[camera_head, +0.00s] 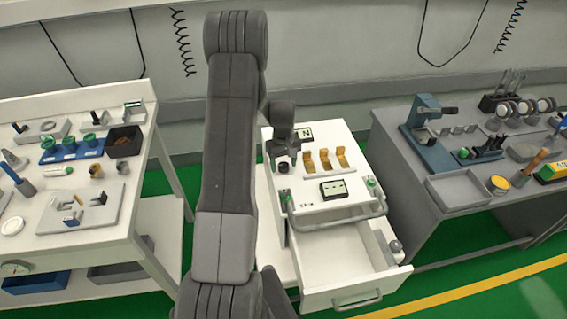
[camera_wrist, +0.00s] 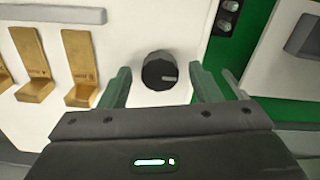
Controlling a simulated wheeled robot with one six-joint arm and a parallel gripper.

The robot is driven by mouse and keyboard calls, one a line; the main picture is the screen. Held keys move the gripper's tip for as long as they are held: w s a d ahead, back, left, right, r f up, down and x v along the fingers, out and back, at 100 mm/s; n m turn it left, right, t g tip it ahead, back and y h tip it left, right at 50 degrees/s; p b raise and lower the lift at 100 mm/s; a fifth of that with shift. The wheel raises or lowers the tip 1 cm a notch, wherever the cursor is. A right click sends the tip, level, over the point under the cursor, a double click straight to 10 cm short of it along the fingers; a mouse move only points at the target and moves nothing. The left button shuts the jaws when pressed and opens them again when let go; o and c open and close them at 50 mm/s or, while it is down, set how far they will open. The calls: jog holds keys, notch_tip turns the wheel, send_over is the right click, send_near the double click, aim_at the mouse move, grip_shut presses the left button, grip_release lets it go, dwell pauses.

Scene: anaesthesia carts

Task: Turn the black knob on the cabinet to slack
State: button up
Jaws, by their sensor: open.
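The black knob (camera_wrist: 158,70) is round, with a pale mark on its face toward the right in the wrist view. It is mounted on the white cabinet (camera_wrist: 130,25); in the head view the knob (camera_head: 283,167) shows small and dark below my gripper (camera_head: 286,150). My gripper (camera_wrist: 160,70) is open in the wrist view. Its two green fingers stand apart, one left and one right of the knob, with visible gaps. I cannot tell how deep the fingertips reach. In the head view my arm hides the cabinet's left part.
Several brass hooks (camera_head: 325,159) stand beside the knob, and a small display (camera_head: 333,189) lies nearer the front. The cabinet's drawer (camera_head: 355,297) is pulled open. A white cart (camera_head: 135,92) stands left, a grey bench (camera_head: 455,225) right. Green floor lies between.

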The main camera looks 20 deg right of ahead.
aim_at(283, 165)
notch_tip(283, 165, up, 14)
jog(key=b, duration=0.1)
jog(key=shift+b, duration=0.3)
jog(key=shift+f, duration=0.25)
notch_tip(283, 165, down, 13)
jog(key=shift+f+p, duration=0.2)
jog(key=shift+p, duration=1.05)
jog(key=shift+f, duration=0.1)
jog(key=shift+f+b, duration=0.1)
jog(key=shift+b, duration=0.25)
jog(key=shift+b, duration=0.35)
